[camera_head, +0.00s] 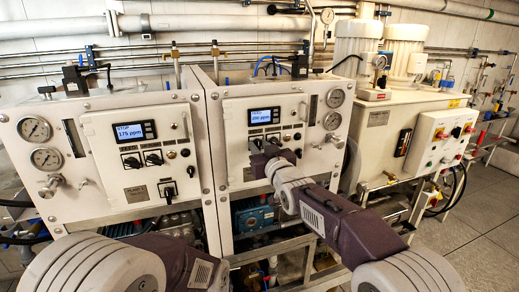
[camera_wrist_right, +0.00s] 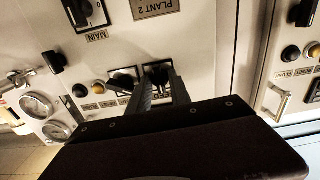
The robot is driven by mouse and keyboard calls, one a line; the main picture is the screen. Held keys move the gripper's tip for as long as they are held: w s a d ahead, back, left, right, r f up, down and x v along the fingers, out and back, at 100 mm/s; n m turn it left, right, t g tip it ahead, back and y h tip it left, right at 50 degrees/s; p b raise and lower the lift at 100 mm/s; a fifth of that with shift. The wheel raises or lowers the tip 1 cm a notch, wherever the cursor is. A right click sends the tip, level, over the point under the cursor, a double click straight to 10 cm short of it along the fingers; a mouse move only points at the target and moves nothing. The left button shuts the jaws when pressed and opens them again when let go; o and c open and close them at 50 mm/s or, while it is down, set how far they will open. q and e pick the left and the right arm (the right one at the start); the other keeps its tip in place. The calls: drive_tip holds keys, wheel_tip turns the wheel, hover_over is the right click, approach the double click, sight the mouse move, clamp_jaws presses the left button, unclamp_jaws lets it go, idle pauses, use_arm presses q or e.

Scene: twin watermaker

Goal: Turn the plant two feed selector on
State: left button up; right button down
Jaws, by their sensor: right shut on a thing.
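The plant two panel (camera_head: 238,165) is the white cabinet front in the middle of the head view. Its PLANT 2 plate (camera_wrist_right: 157,8) shows at the top of the right wrist view, upside down. The feed selector (camera_wrist_right: 158,73) is a black knob on a dark square plate, with its label partly hidden by my fingers. My right gripper (camera_wrist_right: 164,88) is shut on this knob, one finger on each side. In the head view my right gripper (camera_head: 264,158) covers the selectors, so the knob's angle is hard to tell. My left gripper is out of view.
Another selector (camera_wrist_right: 124,80) sits close beside the held one. The MAIN switch (camera_wrist_right: 82,12) is near the plate. Gauges (camera_head: 335,97) are at the panel's right. The plant two display (camera_head: 263,116) reads 200 ppm. The similar plant one panel (camera_head: 105,165) stands left.

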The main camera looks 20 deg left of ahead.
drive_tip(key=shift+m, duration=0.3)
idle(0.4)
drive_tip(key=c, duration=1.5)
unclamp_jaws()
drive_tip(key=shift+s+d, duration=0.1)
drive_tip(key=shift+s, duration=0.1)
drive_tip(key=b+v, duration=0.3)
drive_tip(key=v, duration=0.5)
drive_tip(key=shift+s+d, duration=0.25)
